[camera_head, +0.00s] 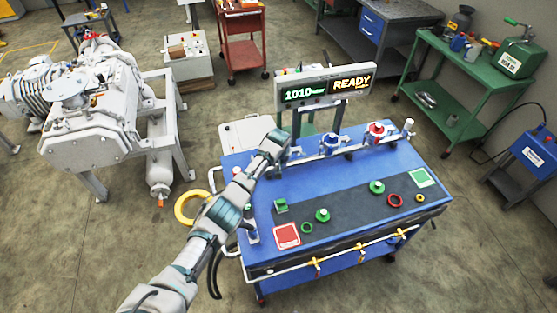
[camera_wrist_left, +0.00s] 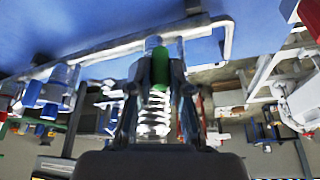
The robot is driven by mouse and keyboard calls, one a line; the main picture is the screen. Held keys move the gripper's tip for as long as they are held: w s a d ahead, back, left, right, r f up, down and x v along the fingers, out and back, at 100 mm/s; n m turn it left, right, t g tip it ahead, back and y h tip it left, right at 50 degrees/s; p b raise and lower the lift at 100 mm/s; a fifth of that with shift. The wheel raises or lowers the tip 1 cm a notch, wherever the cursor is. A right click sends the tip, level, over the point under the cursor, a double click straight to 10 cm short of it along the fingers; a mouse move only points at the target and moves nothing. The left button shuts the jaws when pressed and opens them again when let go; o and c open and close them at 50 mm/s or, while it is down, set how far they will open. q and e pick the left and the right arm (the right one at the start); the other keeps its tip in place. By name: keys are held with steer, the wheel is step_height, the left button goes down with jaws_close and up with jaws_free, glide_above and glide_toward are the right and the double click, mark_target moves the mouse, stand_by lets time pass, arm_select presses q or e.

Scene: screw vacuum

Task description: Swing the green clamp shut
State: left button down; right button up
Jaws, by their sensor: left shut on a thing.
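My left gripper (camera_head: 285,140) reaches over the back rail of the blue cart (camera_head: 255,185). In the left wrist view its fingers (camera_wrist_left: 158,100) are closed around the green clamp (camera_wrist_left: 161,67), with a silver ribbed part (camera_wrist_left: 155,112) between them. The green clamp is hidden behind the gripper in the head view. Along the same rail to the right are a blue fitting (camera_head: 330,142) and a red fitting (camera_head: 376,130). My right gripper is not in view.
A display (camera_head: 325,88) reading 1010 and READY stands behind the rail. Green parts (camera_head: 322,215), red and green pads and rings lie on the cart top. A large grey pump (camera_head: 90,125) stands left, a green shelf cart (camera_head: 470,75) right.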

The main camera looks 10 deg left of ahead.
arm_select(q)
steer(key=shift+w+r, duration=0.25)
steer(key=shift+r, duration=0.1)
steer(key=c, duration=1.1)
jaws_free()
steer(key=shift+f, duration=0.1)
steer(key=shift+f, duration=0.15)
steer(key=shift+d, duration=0.1)
steer(key=v, duration=1.2)
steer(key=shift+f, duration=0.1)
